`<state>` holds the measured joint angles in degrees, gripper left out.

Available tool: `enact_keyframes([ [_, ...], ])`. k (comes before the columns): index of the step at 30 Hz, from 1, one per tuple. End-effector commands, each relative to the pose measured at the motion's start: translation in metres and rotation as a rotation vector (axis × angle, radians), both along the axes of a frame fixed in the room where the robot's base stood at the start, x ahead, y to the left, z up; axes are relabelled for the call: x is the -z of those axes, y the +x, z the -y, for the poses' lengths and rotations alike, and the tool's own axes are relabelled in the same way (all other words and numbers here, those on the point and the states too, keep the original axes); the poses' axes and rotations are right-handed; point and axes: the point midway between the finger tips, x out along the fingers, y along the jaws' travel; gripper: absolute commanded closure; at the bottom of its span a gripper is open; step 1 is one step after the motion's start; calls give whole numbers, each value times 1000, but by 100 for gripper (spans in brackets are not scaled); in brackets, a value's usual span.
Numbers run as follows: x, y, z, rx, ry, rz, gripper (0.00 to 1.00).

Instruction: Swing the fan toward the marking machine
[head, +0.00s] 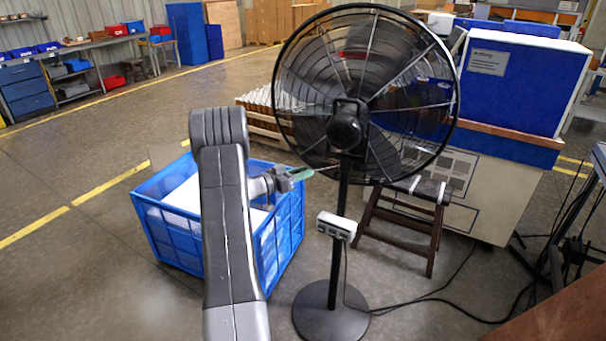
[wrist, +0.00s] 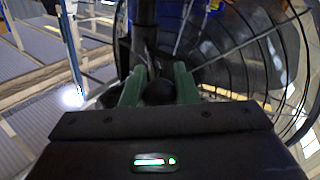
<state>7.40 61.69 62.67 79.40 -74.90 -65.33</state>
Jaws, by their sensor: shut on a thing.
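The black pedestal fan (head: 348,125) stands upright in the middle of the head view, its motor housing toward me and its round cage beyond. My gripper (head: 303,173) is at the lower left of the cage, beside the pole. In the wrist view my gripper (wrist: 159,88) has its green fingers on either side of a dark round knob (wrist: 159,93) of the fan, shut on it. The cage fills the right of that view. A large blue and beige machine (head: 515,85), apparently the marking machine, stands behind the fan to the right.
A blue crate (head: 278,245) with white contents stands left of the fan. A dark wooden stool (head: 405,220) is close on its right. A cable (head: 430,297) runs over the floor from the fan. A pallet (head: 265,127) of goods lies behind. The left floor is open.

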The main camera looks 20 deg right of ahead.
Motion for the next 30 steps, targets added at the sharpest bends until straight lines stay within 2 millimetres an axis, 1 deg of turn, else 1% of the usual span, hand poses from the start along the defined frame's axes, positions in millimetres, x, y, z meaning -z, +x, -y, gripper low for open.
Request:
enact_keyframes([
  [22, -3, 3, 2, -9, -4, 5, 100],
  [23, -3, 3, 2, -9, -4, 5, 66],
  [24, -3, 3, 2, -8, -4, 5, 58],
  [25, -3, 3, 2, -7, -3, 5, 52],
  [30, -1, 1, 2, -5, -2, 2, 52],
])
